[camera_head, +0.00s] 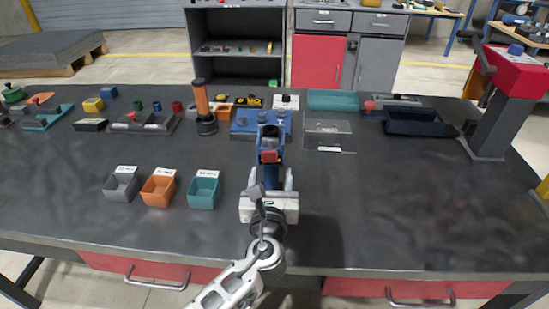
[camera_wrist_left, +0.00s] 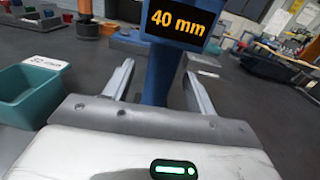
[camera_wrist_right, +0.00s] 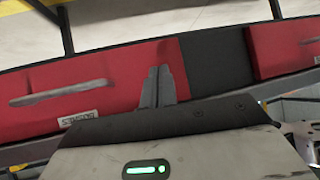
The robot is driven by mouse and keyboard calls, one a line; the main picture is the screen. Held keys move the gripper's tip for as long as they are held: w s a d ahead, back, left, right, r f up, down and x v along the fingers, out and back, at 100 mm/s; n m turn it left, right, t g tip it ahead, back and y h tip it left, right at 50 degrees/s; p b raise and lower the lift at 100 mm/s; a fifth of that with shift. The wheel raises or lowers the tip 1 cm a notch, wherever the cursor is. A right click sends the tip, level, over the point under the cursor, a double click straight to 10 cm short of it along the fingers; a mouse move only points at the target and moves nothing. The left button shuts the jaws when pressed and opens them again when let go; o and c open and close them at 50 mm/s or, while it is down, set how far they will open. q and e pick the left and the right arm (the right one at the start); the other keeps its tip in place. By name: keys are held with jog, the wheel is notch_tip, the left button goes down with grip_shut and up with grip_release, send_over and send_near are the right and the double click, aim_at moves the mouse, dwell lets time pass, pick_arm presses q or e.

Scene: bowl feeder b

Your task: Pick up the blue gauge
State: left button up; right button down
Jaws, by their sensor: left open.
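The blue gauge (camera_head: 270,178) stands upright on the workbench near the middle in the head view. In the left wrist view its blue post (camera_wrist_left: 160,75) rises under a dark display reading 40 mm. My left gripper (camera_head: 271,182) is open, with one finger on each side of the gauge's post. Gaps show between the fingers and the post in the left wrist view. The gauge's lower end is hidden behind the gripper body. My right gripper (camera_wrist_right: 157,72) is shut and empty in the right wrist view, in front of the red drawers.
Grey (camera_head: 122,185), orange (camera_head: 158,190) and teal (camera_head: 204,191) bins stand left of the gauge. A blue fixture (camera_head: 243,131) and a clear tray (camera_head: 329,133) lie behind it. A red-headed press (camera_head: 510,70) stands at right. The bench's front right is clear.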

aim_at(270, 139)
pick_arm(q)
jog(key=shift+w, duration=0.1)
jog(key=shift+r, duration=0.1)
jog(key=c, duration=0.3)
grip_shut()
pick_arm(e)
jog(key=shift+s, duration=0.1)
pick_arm(q)
jog(key=shift+r, duration=0.1)
pick_arm(e)
jog(key=shift+r, duration=0.1)
pick_arm(q)
notch_tip(270, 139, up, 10)
jog(key=p, duration=0.3)
pick_arm(e)
jog(key=shift+d+r, duration=0.2)
jog(key=shift+r, duration=0.5)
